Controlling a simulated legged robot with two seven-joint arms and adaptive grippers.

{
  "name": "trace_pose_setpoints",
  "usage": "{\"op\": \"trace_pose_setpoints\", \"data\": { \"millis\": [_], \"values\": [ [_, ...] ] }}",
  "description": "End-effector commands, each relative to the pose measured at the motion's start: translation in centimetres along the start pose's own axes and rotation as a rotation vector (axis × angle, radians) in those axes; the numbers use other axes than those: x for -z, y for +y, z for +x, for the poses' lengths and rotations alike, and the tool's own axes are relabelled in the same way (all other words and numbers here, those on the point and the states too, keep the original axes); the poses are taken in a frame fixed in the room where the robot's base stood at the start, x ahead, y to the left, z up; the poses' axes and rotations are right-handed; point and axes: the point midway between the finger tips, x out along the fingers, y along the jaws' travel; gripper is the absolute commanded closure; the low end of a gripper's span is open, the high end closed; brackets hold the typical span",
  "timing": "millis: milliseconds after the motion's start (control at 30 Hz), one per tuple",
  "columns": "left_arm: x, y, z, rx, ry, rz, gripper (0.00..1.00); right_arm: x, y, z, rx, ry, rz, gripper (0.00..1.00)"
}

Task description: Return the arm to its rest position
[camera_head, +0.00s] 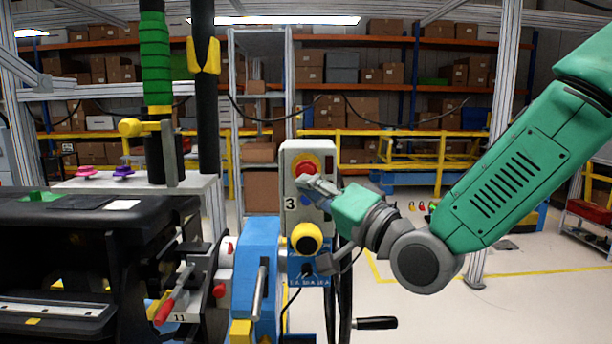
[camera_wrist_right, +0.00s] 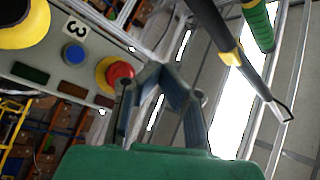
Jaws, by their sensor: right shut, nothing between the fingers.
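My right arm (camera_head: 520,160), green with grey joints, comes in from the right in the head view and is bent at a grey elbow-like joint. My right gripper (camera_head: 318,188) is in front of the upper part of a grey control box (camera_head: 290,150), close to its red button (camera_head: 303,166). In the right wrist view the gripper (camera_wrist_right: 165,72) is shut with nothing in it. The red button (camera_wrist_right: 119,73) shows just left of the fingers there; I cannot tell whether they touch. My left gripper is not in view.
A blue stand (camera_head: 255,280) and the black dashboard module (camera_head: 80,230) are at left. A dark crank handle (camera_head: 375,323) sticks out at the bottom. Open floor (camera_head: 520,300) lies to the right.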

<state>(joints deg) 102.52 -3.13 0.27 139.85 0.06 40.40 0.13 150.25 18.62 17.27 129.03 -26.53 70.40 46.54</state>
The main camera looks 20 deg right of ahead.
Motion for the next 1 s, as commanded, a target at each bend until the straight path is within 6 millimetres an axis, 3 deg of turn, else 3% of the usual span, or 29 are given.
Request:
{"op": "trace_pose_setpoints", "data": {
  "millis": [533, 633, 767, 1000],
  "values": [
    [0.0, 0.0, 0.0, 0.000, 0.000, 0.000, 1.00, 0.0, 0.0, 0.0, -0.001, 0.000, 0.000, 1.00],
    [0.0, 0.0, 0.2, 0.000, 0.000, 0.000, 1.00, -0.7, 1.3, -0.3, -0.028, -0.011, -0.008, 1.00],
    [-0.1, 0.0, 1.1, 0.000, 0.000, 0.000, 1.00, -3.5, 6.1, -1.5, -0.135, -0.062, -0.041, 1.00],
    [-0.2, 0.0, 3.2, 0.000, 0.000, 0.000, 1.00, -11.4, 18.9, -7.7, -0.435, -0.244, -0.149, 1.00]
  ]
}}
